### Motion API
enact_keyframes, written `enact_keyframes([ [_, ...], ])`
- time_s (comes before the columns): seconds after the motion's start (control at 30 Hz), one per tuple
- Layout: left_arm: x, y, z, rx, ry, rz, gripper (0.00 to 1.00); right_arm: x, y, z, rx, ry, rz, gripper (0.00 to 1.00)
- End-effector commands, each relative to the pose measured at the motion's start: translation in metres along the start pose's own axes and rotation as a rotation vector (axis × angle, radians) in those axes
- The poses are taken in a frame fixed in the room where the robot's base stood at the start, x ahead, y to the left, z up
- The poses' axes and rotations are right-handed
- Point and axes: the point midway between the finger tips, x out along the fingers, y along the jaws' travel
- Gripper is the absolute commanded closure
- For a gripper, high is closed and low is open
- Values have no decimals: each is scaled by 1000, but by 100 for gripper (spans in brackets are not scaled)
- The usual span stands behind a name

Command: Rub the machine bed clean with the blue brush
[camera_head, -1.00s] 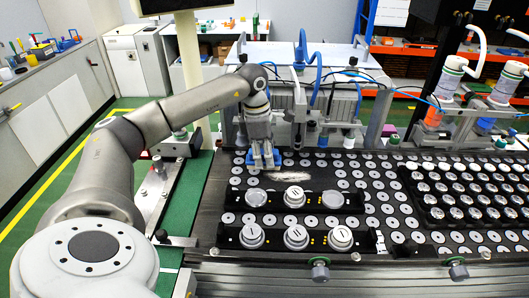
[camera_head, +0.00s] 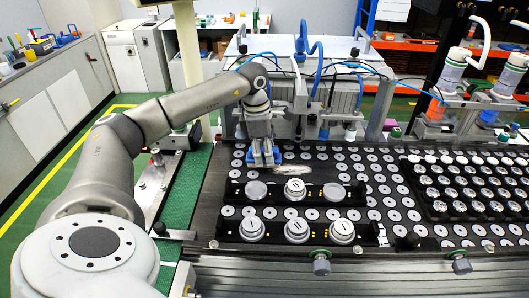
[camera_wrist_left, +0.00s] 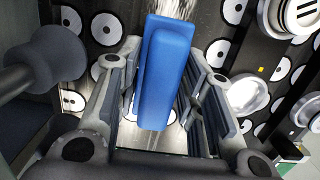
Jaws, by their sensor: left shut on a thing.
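The blue brush (camera_head: 266,158) is held by my left gripper (camera_head: 262,146), at the far left part of the machine bed (camera_head: 222,184). In the left wrist view the long blue back of the brush (camera_wrist_left: 165,75) lies between the two fingers of my left gripper (camera_wrist_left: 155,95), which are shut on it. The bed is dark with rows of pale round discs. A whitish dusty smear (camera_head: 292,170) lies on the bed just right of the brush. It also shows beyond the brush in the left wrist view (camera_wrist_left: 185,8). Whether the bristles touch the bed is hidden. My right gripper is not in view.
Two black trays with round silver parts, a back one (camera_head: 325,190) and a front one (camera_head: 271,232), sit in front of the brush. A larger black tray (camera_head: 420,196) is at the right. Machine housings (camera_head: 300,95) stand behind the bed.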

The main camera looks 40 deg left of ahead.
Motion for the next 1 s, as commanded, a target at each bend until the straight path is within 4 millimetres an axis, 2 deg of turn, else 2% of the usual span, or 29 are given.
enact_keyframes([
  [1.0, 17, 0, 1, 1, -1, 0, 95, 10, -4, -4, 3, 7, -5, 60],
])
